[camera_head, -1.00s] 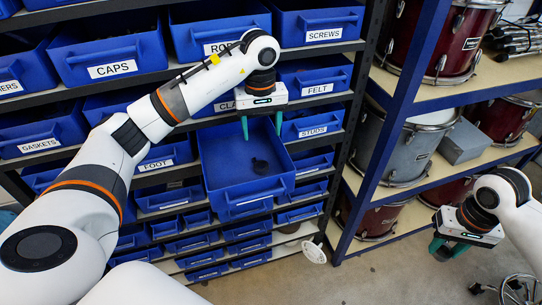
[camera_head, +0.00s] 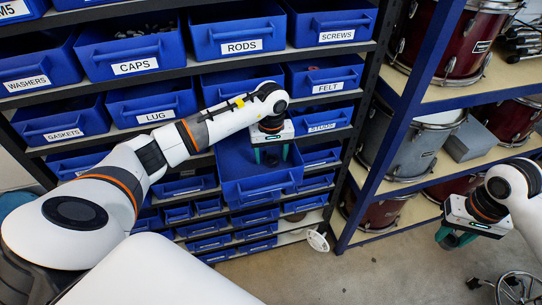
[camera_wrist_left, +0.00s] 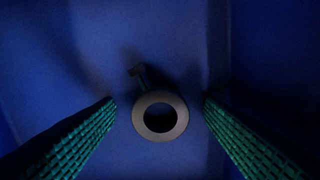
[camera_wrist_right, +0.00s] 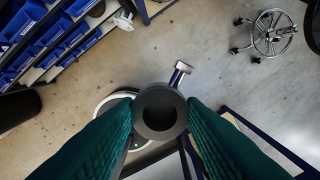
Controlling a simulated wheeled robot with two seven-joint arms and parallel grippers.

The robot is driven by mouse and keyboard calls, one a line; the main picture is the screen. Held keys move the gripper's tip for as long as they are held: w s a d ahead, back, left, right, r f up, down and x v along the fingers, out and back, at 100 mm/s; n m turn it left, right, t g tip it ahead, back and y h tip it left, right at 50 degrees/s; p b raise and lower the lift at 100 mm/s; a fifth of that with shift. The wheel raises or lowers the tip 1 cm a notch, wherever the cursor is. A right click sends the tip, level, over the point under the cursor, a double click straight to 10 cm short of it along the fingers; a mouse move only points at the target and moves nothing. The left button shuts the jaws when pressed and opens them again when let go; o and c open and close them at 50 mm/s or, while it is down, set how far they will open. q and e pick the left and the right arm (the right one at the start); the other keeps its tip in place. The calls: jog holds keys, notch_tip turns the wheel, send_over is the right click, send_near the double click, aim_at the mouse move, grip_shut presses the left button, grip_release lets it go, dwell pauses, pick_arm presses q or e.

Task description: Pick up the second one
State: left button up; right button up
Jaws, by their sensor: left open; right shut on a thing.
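A dark grey ring-shaped part with a short stem (camera_wrist_left: 160,98) lies on the floor of a pulled-out blue bin (camera_head: 262,188). My left gripper (camera_head: 271,154) is open and points down into this bin. In the left wrist view its green fingers (camera_wrist_left: 160,125) stand either side of the ring, apart from it. In the head view the part is hidden by the gripper and bin. My right gripper (camera_head: 455,240) is shut on a similar dark ring part with a stem (camera_wrist_right: 160,136), held in the air at the right.
Labelled blue bins, such as rods (camera_head: 238,34) and lug (camera_head: 152,103), fill the shelves around the pulled-out bin. A blue-framed rack with drums (camera_head: 408,148) stands at the right. A wheeled stool (camera_head: 516,288) is at the lower right. Floor between is clear.

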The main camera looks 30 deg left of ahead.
pick_arm(q)
jog(key=shift+f, duration=0.1)
jog(key=shift+c, duration=0.5)
jog(key=c, duration=0.9)
jog(key=shift+c, duration=0.4)
